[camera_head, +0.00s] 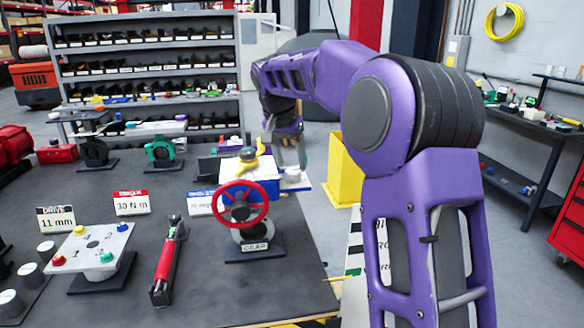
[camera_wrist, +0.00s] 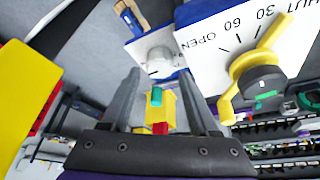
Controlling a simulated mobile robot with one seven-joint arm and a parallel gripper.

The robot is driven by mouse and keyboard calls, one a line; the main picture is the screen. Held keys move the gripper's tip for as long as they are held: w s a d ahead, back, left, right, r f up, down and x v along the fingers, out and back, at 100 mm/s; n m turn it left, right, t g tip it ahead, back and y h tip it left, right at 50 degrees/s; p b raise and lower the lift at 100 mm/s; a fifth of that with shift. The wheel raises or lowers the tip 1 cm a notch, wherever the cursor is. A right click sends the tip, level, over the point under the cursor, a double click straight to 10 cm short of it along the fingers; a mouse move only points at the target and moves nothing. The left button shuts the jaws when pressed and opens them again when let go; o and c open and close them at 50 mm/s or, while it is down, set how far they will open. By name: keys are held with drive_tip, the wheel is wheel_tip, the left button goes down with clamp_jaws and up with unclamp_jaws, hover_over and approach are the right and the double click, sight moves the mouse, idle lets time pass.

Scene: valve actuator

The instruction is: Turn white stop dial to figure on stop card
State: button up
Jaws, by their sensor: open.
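The white stop dial (camera_wrist: 158,61) sits on a small white plate with blue sides in the wrist view. My gripper (camera_wrist: 159,76) is open, its two fingers on either side of the dial in that picture; I cannot tell whether they touch it. In the head view my gripper (camera_head: 290,158) points down at the right end of the blue and white actuator (camera_head: 232,176), where the dial is not clear. The scale plate (camera_wrist: 208,45) reads OPEN, 60, 30, SHUT beside a yellow lever (camera_wrist: 232,88). The blue-topped stop card (camera_head: 199,204) is partly behind the red handwheel; its figure is not clearly readable.
The red handwheel (camera_head: 241,204) stands in front of the actuator. A torque wrench (camera_head: 168,262) and a plate with coloured knobs (camera_head: 92,246) are at the left. A yellow bin (camera_head: 343,176) stands right of my gripper. The dark bench has bare room near the front.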

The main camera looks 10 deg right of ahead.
sight(293, 170)
drive_tip(key=shift+x, duration=1.5)
drive_tip(key=shift+c, duration=0.2)
clamp_jaws()
